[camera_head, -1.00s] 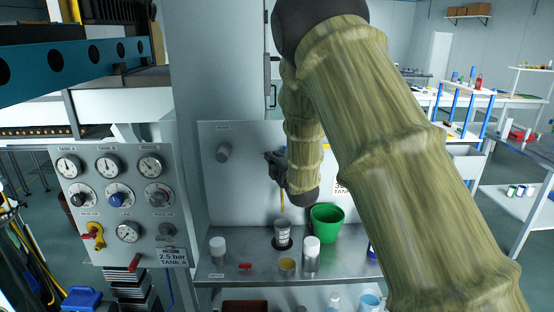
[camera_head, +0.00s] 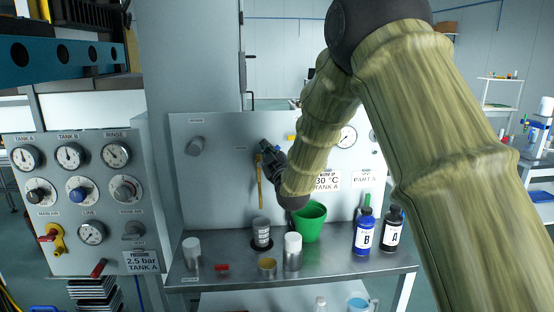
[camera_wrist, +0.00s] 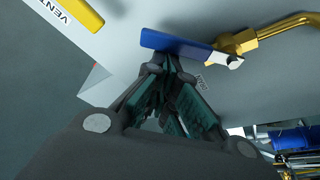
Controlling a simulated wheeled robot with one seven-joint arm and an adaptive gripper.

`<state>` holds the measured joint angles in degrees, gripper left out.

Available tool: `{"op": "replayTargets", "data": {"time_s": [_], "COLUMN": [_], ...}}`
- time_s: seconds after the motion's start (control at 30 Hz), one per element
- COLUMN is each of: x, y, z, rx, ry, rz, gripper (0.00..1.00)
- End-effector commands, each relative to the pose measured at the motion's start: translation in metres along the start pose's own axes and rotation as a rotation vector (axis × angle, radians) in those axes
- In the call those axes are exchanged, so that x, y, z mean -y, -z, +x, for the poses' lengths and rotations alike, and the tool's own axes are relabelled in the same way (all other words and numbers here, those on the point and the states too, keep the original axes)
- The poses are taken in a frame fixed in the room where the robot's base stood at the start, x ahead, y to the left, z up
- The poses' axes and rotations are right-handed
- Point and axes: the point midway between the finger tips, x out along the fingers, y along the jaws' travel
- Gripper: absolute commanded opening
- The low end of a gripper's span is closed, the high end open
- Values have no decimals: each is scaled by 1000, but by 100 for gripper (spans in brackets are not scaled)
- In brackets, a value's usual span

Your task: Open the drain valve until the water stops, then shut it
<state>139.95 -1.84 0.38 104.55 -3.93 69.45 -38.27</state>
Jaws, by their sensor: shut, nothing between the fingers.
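A brass spout (camera_head: 259,178) runs down the panel above a grey cup (camera_head: 261,232) in the head view. I cannot make out water at the spout. My gripper (camera_wrist: 168,62) is shut and empty, its fingertips close under the blue lever; whether they touch it I cannot tell. In the head view my gripper (camera_head: 268,152) is at the panel beside the top of the spout, partly hiding the valve.
A yellow lever (camera_wrist: 80,12) labelled VENT is near the drain lever. The steel bench (camera_head: 215,275) holds a green bucket (camera_head: 309,222), white-capped containers (camera_head: 292,250), a red item (camera_head: 222,267) and bottles B (camera_head: 363,232) and A (camera_head: 392,230). A gauge panel (camera_head: 60,190) stands left.

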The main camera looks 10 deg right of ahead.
Motion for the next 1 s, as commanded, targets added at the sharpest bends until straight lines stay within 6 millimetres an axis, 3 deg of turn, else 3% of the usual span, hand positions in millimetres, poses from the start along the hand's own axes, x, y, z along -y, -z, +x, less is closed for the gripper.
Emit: {"op": "replayTargets", "data": {"time_s": [0.5,1.0], "x": [-1,0], "y": [-33,-46], "z": [-11,-16], "rx": [-1,0], "ry": [-152,-230], "rz": [446,671], "gripper": [0,0]}}
